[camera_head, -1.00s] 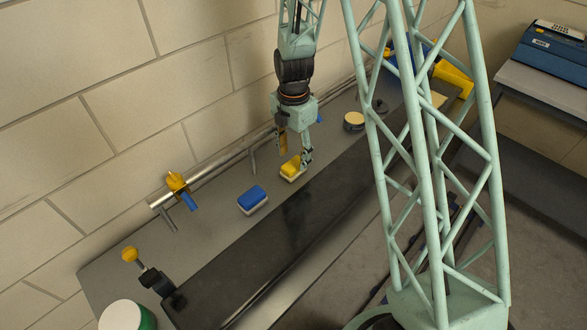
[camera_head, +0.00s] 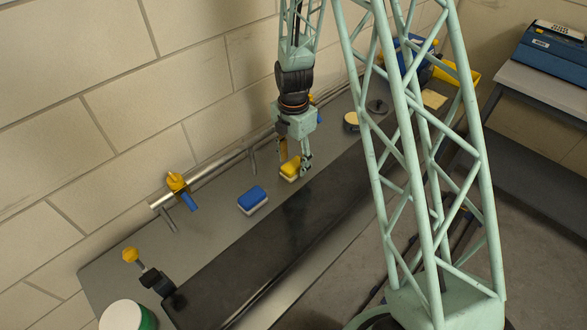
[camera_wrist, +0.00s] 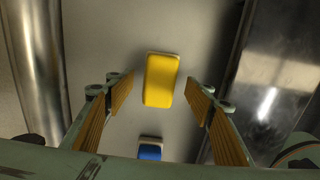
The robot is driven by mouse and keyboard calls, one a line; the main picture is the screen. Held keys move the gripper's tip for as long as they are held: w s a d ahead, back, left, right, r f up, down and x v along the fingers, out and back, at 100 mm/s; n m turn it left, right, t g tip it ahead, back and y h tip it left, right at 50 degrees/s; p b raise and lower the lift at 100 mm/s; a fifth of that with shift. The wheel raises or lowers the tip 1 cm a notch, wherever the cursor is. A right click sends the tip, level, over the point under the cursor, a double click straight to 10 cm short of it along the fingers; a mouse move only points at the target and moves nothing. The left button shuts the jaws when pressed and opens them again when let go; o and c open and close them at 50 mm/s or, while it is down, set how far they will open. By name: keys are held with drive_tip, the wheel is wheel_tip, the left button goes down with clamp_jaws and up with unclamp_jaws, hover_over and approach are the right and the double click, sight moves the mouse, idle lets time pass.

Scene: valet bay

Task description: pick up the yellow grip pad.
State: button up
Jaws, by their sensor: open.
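The yellow grip pad (camera_head: 290,167) is a small block with a yellow top and a pale base, lying on the grey bench. In the wrist view the yellow pad (camera_wrist: 161,80) lies centred between the fingers, with a gap on each side. My gripper (camera_head: 295,160) is open and points down at the pad. In the wrist view my gripper (camera_wrist: 160,95) shows its two tan-faced fingers apart with nothing held. I cannot tell the exact height of the fingertips above the bench.
A blue pad (camera_head: 252,199) lies left of the yellow one; it also shows in the wrist view (camera_wrist: 150,151). A metal rail (camera_head: 210,178) with a yellow-and-blue clamp (camera_head: 177,184) runs along the wall. A round pale-topped tin (camera_head: 351,121) stands to the right. A dark strip (camera_head: 290,222) borders the bench front.

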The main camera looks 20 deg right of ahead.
sight(294, 163)
drive_tip(key=shift+f, duration=1.25)
drive_tip(key=shift+c, duration=0.3)
drive_tip(key=c, duration=1)
drive_tip(key=shift+o, duration=0.2)
drive_tip(key=shift+r, duration=0.2)
drive_tip(key=shift+r, duration=4.8)
drive_tip(key=shift+o, duration=0.7)
